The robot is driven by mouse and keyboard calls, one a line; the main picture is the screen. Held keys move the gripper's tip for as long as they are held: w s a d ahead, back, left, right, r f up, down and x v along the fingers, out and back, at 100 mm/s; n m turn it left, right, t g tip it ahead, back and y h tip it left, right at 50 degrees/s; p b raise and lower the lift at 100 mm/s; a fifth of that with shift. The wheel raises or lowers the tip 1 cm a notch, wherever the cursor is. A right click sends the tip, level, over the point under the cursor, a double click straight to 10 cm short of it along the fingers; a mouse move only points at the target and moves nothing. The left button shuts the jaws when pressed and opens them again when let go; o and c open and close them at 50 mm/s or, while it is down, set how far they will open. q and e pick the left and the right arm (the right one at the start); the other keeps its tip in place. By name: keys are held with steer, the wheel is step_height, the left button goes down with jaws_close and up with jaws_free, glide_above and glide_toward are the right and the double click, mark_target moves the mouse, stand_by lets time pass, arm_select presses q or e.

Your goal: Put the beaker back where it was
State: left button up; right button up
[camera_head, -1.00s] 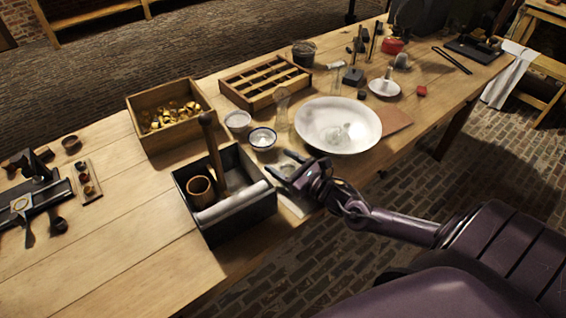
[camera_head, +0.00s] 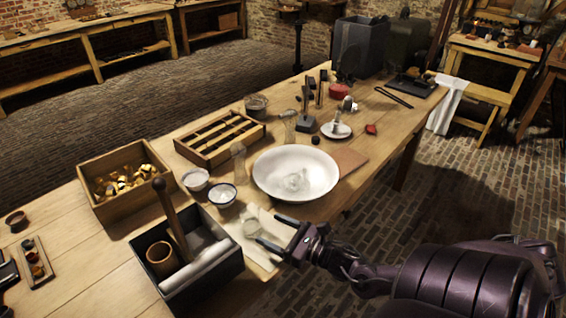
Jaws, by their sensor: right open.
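A small clear glass vessel, seemingly the beaker (camera_head: 252,228), stands on a pale cloth or sheet (camera_head: 266,259) at the table's near edge, right of the dark tool box. My right gripper (camera_head: 269,231) is open beside it, with its fingertips pointing left toward the glass. The fingers look just clear of it, though contact is hard to judge. Another clear glass piece (camera_head: 297,181) lies in the wide white bowl (camera_head: 265,189). My left gripper is out of view.
The dark box (camera_head: 202,282) holds a wooden cup and an upright handle. Two small bowls (camera_head: 222,195) and a tall glass cylinder (camera_head: 238,163) stand behind the cloth. A compartment tray (camera_head: 183,151) and a box of brass pieces (camera_head: 98,211) lie farther back.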

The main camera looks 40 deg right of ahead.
steer(key=shift+v, duration=1.25)
